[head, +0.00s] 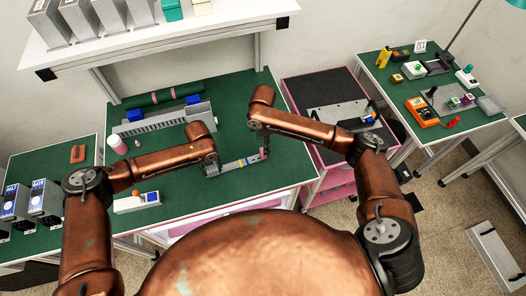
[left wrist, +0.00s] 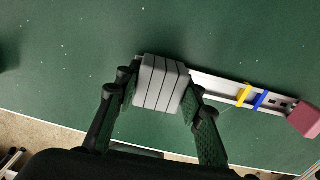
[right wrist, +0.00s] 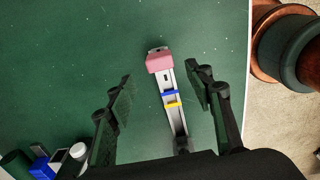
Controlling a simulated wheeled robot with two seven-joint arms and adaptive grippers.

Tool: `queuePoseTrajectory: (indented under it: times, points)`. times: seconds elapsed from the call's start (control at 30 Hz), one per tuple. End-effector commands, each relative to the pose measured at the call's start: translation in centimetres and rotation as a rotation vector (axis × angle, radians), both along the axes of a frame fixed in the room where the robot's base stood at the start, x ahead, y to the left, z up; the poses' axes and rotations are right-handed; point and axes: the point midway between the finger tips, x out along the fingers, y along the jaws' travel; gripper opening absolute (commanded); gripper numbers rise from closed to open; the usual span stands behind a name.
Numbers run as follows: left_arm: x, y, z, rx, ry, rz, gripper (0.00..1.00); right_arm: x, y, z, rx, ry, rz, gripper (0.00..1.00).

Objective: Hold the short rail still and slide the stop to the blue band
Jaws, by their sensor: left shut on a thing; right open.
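The short rail (head: 232,166) lies on the green bench top, with a yellow band (left wrist: 244,95) and a blue band (left wrist: 261,101) around it. A pink block (right wrist: 159,61), which looks like the stop, sits at its far right end, beyond the blue band. My left gripper (left wrist: 162,88) is shut on the grey ribbed block (left wrist: 161,84) at the rail's other end. My right gripper (right wrist: 160,76) is open above the rail. In the right wrist view the pink block shows between its spread fingers, with a gap on both sides. I cannot tell its height above the block.
A long grey rail unit (head: 165,122) with blue ends and a green roll (head: 162,99) lie behind on the bench. A pink bottle (head: 117,144) and a white box (head: 137,203) are at the left. A pink cart (head: 292,73) stands right of the bench.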

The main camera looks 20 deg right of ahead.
Motion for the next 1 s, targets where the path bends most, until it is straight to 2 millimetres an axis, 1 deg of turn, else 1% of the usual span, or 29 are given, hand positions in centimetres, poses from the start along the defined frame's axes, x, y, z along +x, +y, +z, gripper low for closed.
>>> queuePoseTrajectory:
  times: [0.03, 0.2, 0.3, 0.4, 0.53, 0.8, 1.0]
  points:
    - [0.0, 0.0, 0.0, -0.001, -0.001, 0.0, 0.05, -0.1, 0.0, -1.2, 0.0, 0.004, 0.0, 0.48]
    - [0.0, 0.0, 0.0, -0.001, -0.001, 0.0, 0.05, 0.0, 0.0, -4.3, 0.0, 0.001, -0.003, 0.48]
    - [0.0, 0.0, 0.0, -0.001, -0.001, 0.0, 0.05, 0.0, 0.0, -5.7, 0.001, 0.001, -0.002, 0.48]
    - [0.0, 0.0, 0.0, -0.001, -0.001, 0.0, 0.05, 0.0, 0.0, -6.7, 0.001, -0.001, -0.002, 0.48]
    - [0.0, 0.0, 0.1, -0.001, -0.001, 0.0, 0.05, 0.1, 0.0, -7.3, 0.0, -0.002, -0.003, 0.48]
    - [0.0, 0.0, 0.1, -0.001, -0.001, 0.0, 0.05, 0.0, 0.0, -7.4, 0.001, -0.002, -0.002, 0.48]
    - [0.0, 0.0, 0.1, -0.001, -0.001, 0.0, 0.05, 0.0, 0.0, -7.4, 0.001, -0.002, -0.002, 0.35]
